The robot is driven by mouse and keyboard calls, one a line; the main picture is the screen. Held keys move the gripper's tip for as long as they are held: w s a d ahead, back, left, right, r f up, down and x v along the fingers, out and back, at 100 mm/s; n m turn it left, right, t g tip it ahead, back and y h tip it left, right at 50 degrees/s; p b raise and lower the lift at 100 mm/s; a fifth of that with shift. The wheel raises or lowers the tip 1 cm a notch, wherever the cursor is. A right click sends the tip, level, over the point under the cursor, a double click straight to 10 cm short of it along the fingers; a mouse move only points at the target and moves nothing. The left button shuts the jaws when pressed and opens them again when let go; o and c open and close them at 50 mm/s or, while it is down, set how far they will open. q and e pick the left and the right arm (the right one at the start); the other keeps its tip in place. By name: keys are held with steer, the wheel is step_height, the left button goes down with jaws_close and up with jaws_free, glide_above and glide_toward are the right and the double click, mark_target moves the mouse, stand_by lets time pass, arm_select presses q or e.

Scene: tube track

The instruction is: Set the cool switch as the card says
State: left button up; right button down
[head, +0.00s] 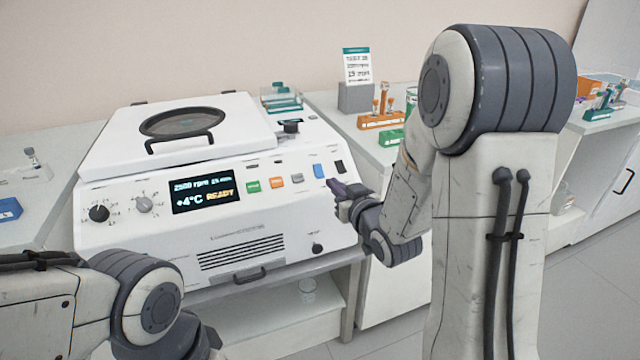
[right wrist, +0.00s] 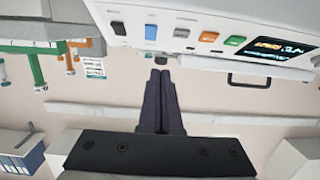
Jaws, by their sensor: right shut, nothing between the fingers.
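The white centrifuge (head: 225,165) stands on the left bench with its lid closed. Its display (head: 205,190) shows about 2500 rpm, +4°C and READY. On the panel's right are a blue rocker switch (head: 318,170) and a black one (head: 339,166); I cannot read their labels. The blue switch (right wrist: 151,32) also shows in the right wrist view. My right gripper (head: 333,184) is shut and empty, its tips close to the panel just below the blue switch; contact is unclear. The card (head: 357,66) stands behind; its small text is hard to read. My left gripper's fingers are out of view.
Green (head: 253,187), orange (head: 276,182) and grey (head: 297,178) buttons sit left of the blue switch. Tube racks (head: 381,121) stand on the bench to the right. A lid handle (head: 180,140) sticks out above the panel.

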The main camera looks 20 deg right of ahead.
steer(key=shift+d+r+t, duration=0.2)
steer(key=shift+d+t, duration=0.3)
steer(key=shift+d, duration=0.4)
glide_above(322, 184)
steer(key=s, duration=0.3)
steer(key=shift+w+f, duration=1.5)
steer(key=shift+f, duration=0.3)
